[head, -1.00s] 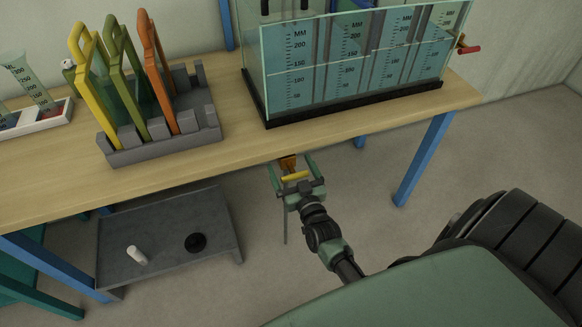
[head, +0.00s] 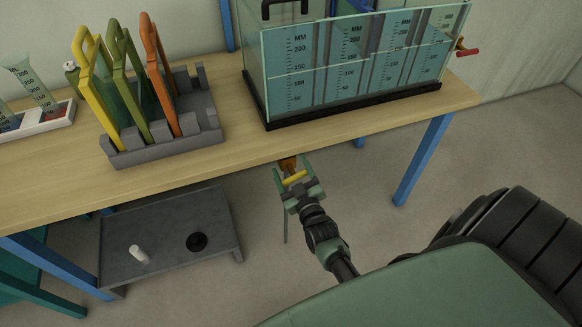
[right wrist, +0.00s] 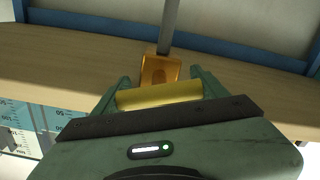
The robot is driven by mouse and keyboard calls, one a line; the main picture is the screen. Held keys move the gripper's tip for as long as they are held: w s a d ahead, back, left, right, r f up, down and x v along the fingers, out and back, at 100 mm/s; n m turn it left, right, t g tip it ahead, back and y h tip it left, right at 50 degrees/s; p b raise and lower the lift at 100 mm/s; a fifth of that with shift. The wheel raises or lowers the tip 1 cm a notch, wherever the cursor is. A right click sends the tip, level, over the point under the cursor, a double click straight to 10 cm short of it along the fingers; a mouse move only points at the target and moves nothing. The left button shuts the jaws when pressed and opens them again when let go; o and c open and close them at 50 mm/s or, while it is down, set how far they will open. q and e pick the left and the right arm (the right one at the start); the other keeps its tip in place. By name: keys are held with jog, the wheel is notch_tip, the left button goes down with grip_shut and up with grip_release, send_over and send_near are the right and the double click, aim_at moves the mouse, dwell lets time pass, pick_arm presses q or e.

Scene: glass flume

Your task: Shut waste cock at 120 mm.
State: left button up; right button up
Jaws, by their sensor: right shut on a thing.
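The waste cock shows as a brass-orange body (head: 287,163) under the front edge of the bench, with a yellow lever (head: 295,178). In the right wrist view, the brass body (right wrist: 160,69) sits on a grey pipe and the yellow lever (right wrist: 160,95) lies crosswise to it. My right gripper (head: 295,180) is shut on the yellow lever, one finger at each end. The glass flume (head: 262,90) stands on the bench with MM scales on its front. My left gripper is out of view.
A grey rack (head: 165,150) with yellow, green and orange framed plates stands left on the bench (head: 60,165). A red-handled tap (head: 468,51) sticks out at the flume's right end. A low grey shelf (head: 165,240) is below. Blue legs (head: 425,160) flank open floor.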

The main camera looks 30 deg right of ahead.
aim_at(295, 180)
jog(key=o, duration=1.4)
jog(key=shift+v, duration=3.95)
jog(key=shift+c, duration=0.2)
